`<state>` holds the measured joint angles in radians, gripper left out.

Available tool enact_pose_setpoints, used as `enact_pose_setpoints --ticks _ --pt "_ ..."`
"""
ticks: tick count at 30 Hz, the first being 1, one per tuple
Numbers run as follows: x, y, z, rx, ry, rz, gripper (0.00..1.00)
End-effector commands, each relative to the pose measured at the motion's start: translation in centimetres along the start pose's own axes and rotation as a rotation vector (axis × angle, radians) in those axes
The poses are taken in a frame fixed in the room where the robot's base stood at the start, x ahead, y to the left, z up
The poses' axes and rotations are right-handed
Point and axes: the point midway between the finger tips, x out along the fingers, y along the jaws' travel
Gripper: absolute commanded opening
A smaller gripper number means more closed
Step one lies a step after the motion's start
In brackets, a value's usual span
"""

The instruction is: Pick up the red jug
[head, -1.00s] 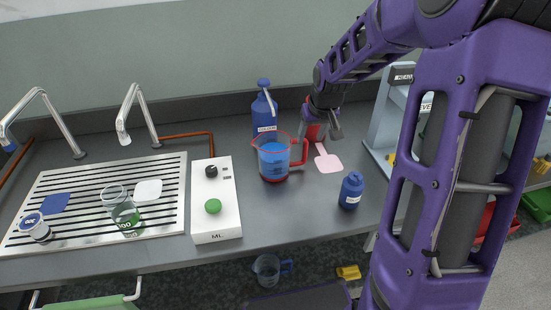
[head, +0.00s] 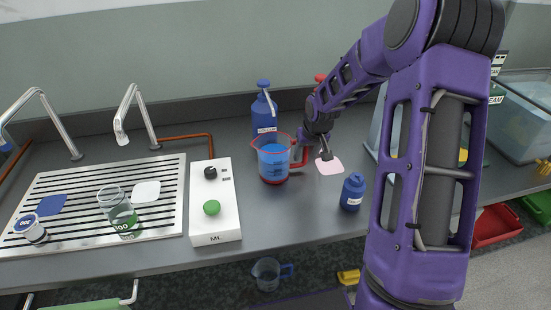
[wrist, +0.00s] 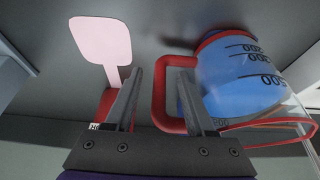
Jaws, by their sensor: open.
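The red jug (head: 272,163) is a clear measuring jug with a red rim, red base and red handle, holding blue liquid. It stands upright on the grey counter in the head view. My gripper (head: 321,154) is at its right, by the handle. In the wrist view, the jug (wrist: 240,75) is at the right, and my gripper (wrist: 158,88) is open. The handle's outer bar (wrist: 159,95) appears between the two fingers, with the right finger overlapping the handle opening. I cannot tell whether either finger touches the handle.
A tall blue bottle (head: 264,118) stands behind the jug. A red-capped bottle (head: 320,78) is partly hidden behind my arm. A white box (head: 215,222) is left.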

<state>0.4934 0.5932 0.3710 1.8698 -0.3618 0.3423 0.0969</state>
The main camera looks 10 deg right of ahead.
Motion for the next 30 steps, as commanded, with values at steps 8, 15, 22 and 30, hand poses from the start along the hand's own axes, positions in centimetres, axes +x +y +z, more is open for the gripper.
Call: enact_pose_setpoints --ticks 8,15,22,30 --pt "-0.05 0.03 0.01 0.000 0.000 0.000 0.17" --pt "-0.06 0.02 0.01 0.000 0.000 0.000 0.00" --pt "-0.06 0.03 0.01 0.000 -0.001 0.000 0.00" --pt "-0.07 0.03 0.01 0.000 -0.001 0.000 0.00"
